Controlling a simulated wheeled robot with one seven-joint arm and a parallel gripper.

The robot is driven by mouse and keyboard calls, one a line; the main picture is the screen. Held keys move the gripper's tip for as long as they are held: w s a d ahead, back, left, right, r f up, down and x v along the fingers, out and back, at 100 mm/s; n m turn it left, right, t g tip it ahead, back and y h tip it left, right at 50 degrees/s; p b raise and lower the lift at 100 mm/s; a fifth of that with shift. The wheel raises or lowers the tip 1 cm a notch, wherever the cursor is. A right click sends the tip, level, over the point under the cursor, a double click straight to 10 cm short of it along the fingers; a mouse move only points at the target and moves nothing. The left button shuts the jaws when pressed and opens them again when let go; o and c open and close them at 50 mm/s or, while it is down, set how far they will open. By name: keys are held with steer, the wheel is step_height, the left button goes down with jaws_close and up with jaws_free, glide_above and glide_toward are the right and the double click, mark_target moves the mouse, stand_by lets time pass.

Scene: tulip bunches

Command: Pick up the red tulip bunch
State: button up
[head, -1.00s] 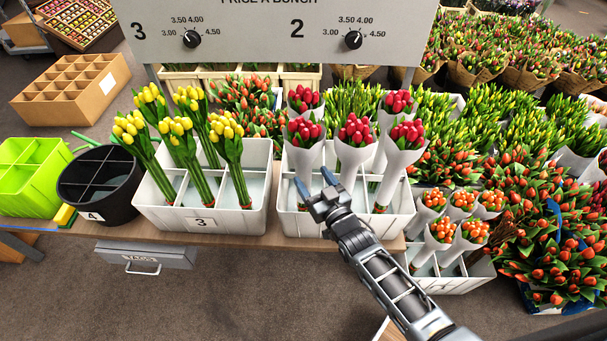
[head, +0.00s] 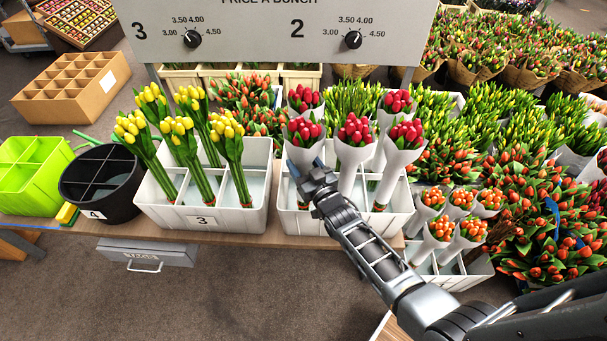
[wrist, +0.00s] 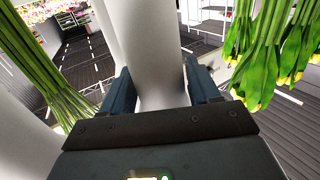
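Several red tulip bunches in white paper cones stand in a white divided crate (head: 345,226). The front-left red bunch (head: 303,132) stands upright, its flowers above my gripper. My gripper (head: 308,168) is at this bunch's wrapped lower part, over the crate's left part. In the wrist view, the white paper wrap (wrist: 160,65) stands between the two spread fingers of my gripper (wrist: 163,88). The fingers look open, with no clear squeeze on the paper. The lower end of the wrap is hidden behind the gripper body.
Another red bunch (head: 354,135) stands close on the right. Yellow tulips (head: 184,125) fill a white crate (head: 200,222) to the left. A black bucket (head: 100,185) and green crate (head: 32,175) lie farther left. A grey price board (head: 270,35) hangs above. Orange bunches (head: 440,230) stand at right.

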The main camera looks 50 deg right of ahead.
mark_target(303, 117)
steer(key=c, duration=1)
steer(key=shift+r, duration=0.1)
step_height(303, 117, up, 18)
steer(key=p, duration=0.3)
steer(key=shift+p, duration=0.4)
